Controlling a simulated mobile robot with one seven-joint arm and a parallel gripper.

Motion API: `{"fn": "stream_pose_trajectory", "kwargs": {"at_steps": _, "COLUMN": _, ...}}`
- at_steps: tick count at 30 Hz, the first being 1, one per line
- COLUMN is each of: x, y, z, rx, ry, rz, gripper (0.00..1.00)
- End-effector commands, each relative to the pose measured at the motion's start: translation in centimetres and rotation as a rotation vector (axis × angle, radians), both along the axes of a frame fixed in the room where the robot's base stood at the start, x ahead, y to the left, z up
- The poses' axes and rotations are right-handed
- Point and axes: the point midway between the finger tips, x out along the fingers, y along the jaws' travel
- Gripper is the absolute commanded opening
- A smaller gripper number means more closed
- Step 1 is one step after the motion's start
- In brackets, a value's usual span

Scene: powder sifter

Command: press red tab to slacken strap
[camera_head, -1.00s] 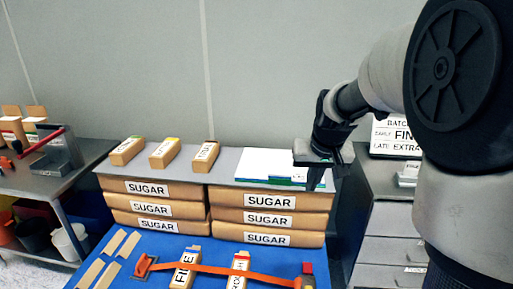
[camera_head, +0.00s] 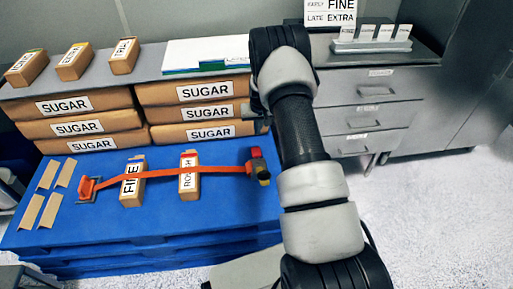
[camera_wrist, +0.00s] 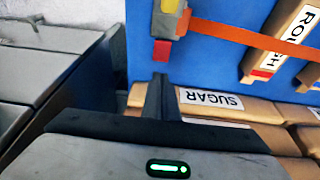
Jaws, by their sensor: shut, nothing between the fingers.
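The red tab (camera_head: 256,152) sits on the ratchet buckle (camera_head: 259,170) at the right end of the orange strap (camera_head: 218,169). The strap runs across the blue pallet over the FINE box (camera_head: 131,190) and the ROUGH box (camera_head: 188,184). In the wrist view, the red tab (camera_wrist: 161,50) hangs from the grey buckle (camera_wrist: 170,22), just beyond my fingertips. My gripper (camera_wrist: 161,78) is shut and empty, with a small gap to the tab. In the head view my arm hides most of the gripper.
Stacked SUGAR bags (camera_head: 203,113) lie behind the strap, close under my fingers. Cardboard strips (camera_head: 48,213) lie on the pallet's left. A grey drawer cabinet (camera_head: 371,90) stands at the right. The floor on the right is clear.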

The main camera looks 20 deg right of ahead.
Motion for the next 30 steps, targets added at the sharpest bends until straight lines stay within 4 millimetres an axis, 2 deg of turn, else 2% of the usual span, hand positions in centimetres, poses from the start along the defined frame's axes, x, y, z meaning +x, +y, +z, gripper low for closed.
{"fn": "stream_pose_trajectory", "kwargs": {"at_steps": 4, "x": 0.1, "y": 0.0, "z": -0.4, "rx": 0.000, "ry": 0.001, "rz": 0.000, "gripper": 0.00}}
{"fn": "stream_pose_trajectory", "kwargs": {"at_steps": 8, "x": 0.4, "y": -0.1, "z": -2.0, "rx": 0.000, "ry": 0.003, "rz": 0.001, "gripper": 0.00}}
{"fn": "stream_pose_trajectory", "kwargs": {"at_steps": 21, "x": 2.7, "y": -0.5, "z": -10.7, "rx": 0.001, "ry": 0.003, "rz": 0.000, "gripper": 0.00}}
{"fn": "stream_pose_trajectory", "kwargs": {"at_steps": 25, "x": 2.7, "y": -0.5, "z": -12.4, "rx": 0.001, "ry": 0.003, "rz": 0.000, "gripper": 0.00}}
{"fn": "stream_pose_trajectory", "kwargs": {"at_steps": 30, "x": 2.7, "y": -0.5, "z": -13.5, "rx": 0.000, "ry": 0.001, "rz": 0.000, "gripper": 0.00}}
